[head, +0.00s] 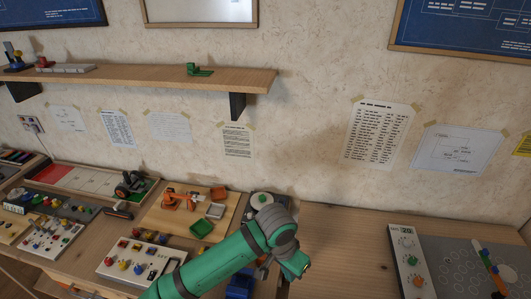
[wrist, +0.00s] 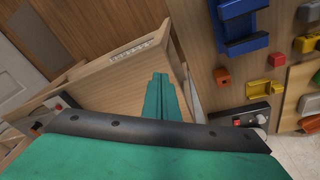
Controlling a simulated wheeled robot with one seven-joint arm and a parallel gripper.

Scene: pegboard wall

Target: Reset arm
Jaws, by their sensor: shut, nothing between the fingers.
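My green arm (head: 222,262) reaches up from the bottom of the head view and bends over the workbench. Its end, my gripper (head: 303,266), points down to the right near the middle of the bench. In the wrist view my gripper (wrist: 160,78) shows as green fingers pressed together with nothing held. A dark-edged green part of my arm covers the bottom of that view.
The wooden bench (head: 338,240) is bare right of my gripper. A dial panel (head: 408,258) stands right. A blue holder (wrist: 240,25) shows in the wrist view.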

